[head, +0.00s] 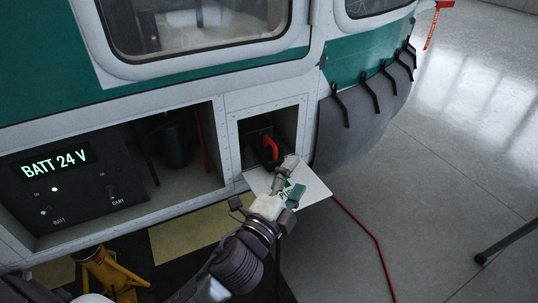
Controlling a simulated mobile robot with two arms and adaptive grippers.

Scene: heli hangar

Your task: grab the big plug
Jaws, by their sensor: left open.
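A dark plug with a red handle (270,147) sits in the small open compartment of the helicopter's side. I take it to be the big plug; its lower part is hard to make out. My left gripper (289,178) is open just below and in front of it, over the white lowered flap (314,191). The gripper appears empty and apart from the red handle, though the exact gap is hard to judge. My right gripper is not in view.
A panel reading "BATT 24 V" (85,188) with switches is at the left, beside a larger open bay (190,178). A red cable (372,235) runs down to the floor. A dark bar (508,243) lies at the right. Grey floor (440,200) there is mostly clear.

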